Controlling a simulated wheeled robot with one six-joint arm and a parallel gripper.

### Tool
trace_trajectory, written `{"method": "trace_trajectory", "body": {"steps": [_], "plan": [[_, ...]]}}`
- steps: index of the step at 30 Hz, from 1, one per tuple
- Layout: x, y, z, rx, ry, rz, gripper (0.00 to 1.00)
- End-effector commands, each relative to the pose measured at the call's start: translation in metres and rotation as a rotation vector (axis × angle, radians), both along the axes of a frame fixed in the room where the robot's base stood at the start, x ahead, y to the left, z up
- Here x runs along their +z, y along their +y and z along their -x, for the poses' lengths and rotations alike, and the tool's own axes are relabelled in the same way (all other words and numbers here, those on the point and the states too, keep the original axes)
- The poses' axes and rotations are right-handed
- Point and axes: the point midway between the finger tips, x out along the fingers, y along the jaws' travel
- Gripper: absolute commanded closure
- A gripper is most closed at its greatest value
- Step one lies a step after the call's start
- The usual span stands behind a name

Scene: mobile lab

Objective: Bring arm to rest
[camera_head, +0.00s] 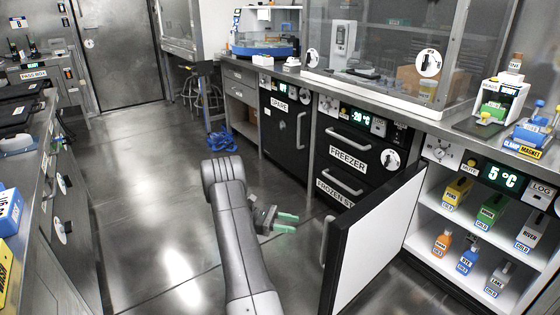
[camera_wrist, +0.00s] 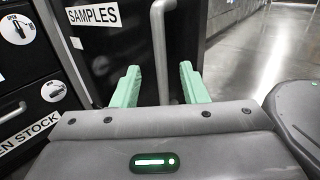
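My arm (camera_head: 238,225) reaches forward over the aisle, bent at the elbow. My gripper (camera_head: 286,222) has green fingers pointing towards the open cabinet door (camera_head: 375,250). In the wrist view my gripper (camera_wrist: 160,85) is open, with nothing held between its fingers. The door's grey handle (camera_head: 325,240) is just ahead of the fingertips in the head view, with a visible gap. In the wrist view the handle (camera_wrist: 161,50) appears between and beyond the fingers, beside the SAMPLES label (camera_wrist: 93,15).
The door stands swung out into the aisle, right of my arm. The 5 °C cabinet (camera_head: 430,205) holds several coloured bottles. Freezer drawers (camera_head: 350,150) are shut behind the door. A blue coiled thing (camera_head: 221,140) lies on the floor. The floor (camera_head: 150,215) left of my arm is clear.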

Motion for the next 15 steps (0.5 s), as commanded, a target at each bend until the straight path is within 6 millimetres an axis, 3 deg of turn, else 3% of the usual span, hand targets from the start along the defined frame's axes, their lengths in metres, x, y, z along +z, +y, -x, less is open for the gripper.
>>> {"method": "trace_trajectory", "body": {"steps": [15], "plan": [[0.0, -0.095, 0.026, -0.006, -0.002, 0.001, 0.6]]}}
